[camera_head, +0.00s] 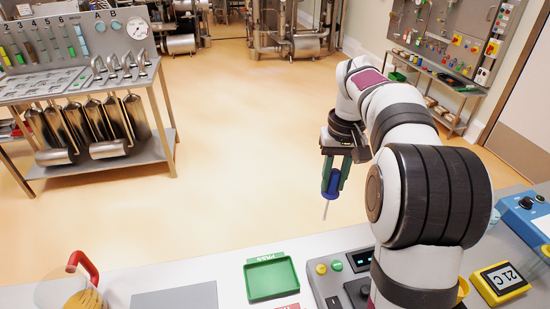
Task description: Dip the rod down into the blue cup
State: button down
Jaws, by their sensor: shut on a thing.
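My gripper (332,184) hangs below the wrist, near the middle of the view, with green fingers shut on a rod (326,209). The rod has a dark blue upper part between the fingers and a thin pale shaft that points down with a slight tilt. The shaft's lower end is free in the air and appears against the floor, above the far edge of the bench in the picture. I cannot make out a blue cup in this view; my arm covers part of the bench at the right.
On the bench (222,270) are a clear jug (70,293) with a red handle, a grey plate (175,298), a green tray (271,278), a button panel (338,277), a yellow display (501,281) and a blue box (525,215). A tool rack (85,85) stands beyond, at left.

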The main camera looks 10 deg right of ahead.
jog(key=s+d+f+m, duration=0.2)
jog(key=d+f, duration=0.2)
jog(key=d, duration=1)
jog(key=s+d+f+m, duration=0.2)
jog(key=d+f, duration=0.1)
jog(key=d, duration=1)
notch_tip(320, 180, down, 7)
jog(key=shift+d+t, duration=0.25)
jog(key=shift+t, duration=0.15)
